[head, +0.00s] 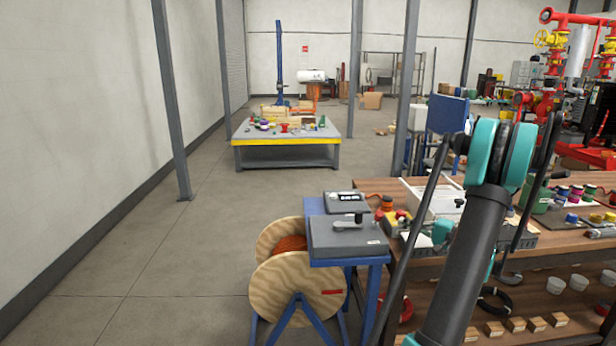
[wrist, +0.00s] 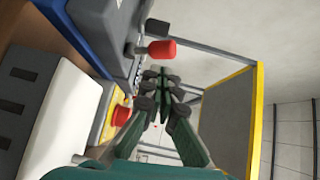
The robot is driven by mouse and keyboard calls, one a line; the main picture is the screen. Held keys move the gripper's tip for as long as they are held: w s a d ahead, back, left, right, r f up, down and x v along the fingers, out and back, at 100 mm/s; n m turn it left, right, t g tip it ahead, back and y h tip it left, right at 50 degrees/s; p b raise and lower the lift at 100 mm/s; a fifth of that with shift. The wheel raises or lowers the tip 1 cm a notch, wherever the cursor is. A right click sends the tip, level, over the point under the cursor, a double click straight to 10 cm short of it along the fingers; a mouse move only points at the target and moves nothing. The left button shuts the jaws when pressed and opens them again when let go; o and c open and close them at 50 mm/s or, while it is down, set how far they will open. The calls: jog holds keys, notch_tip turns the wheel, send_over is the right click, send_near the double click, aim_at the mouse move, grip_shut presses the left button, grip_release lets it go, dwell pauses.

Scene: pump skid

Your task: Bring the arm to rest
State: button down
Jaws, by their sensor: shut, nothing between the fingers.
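My gripper (wrist: 162,74) shows in the wrist view, with its dark green fingers drawn together at the tips and nothing between them. A red knob (wrist: 160,49) and a red button on a yellow base (wrist: 121,115) are beside the fingers in that view; I cannot tell the gap to them. In the head view my dark grey and teal arm (head: 475,240) rises in front of the wooden workbench (head: 560,240). The fingers cannot be made out there.
A blue stand with a grey box (head: 345,238) and a wooden cable reel (head: 285,285) stand left of the workbench. A white tray (head: 432,200) and small parts crowd the bench. A yellow-edged table (head: 290,142) stands farther back. The floor at left is clear.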

jog(key=s+a+f+n+g+h, duration=0.2)
jog(key=s+a+g, duration=0.15)
jog(key=a, duration=0.55)
jog(key=s+a+f+n+g+h, duration=0.1)
jog(key=s+a+g+h, duration=0.3)
jog(key=a, duration=0.6)
jog(key=s+a+f+n+h, duration=0.1)
jog(key=s+f+n+h, duration=0.2)
jog(key=s, duration=0.7)
jog(key=s+f+n+h, duration=0.2)
jog(key=s+f+h, duration=0.1)
jog(key=s, duration=0.8)
jog(key=shift+s+a+f+n, duration=0.15)
jog(key=shift+a+f+n, duration=0.05)
jog(key=shift+a+n, duration=0.2)
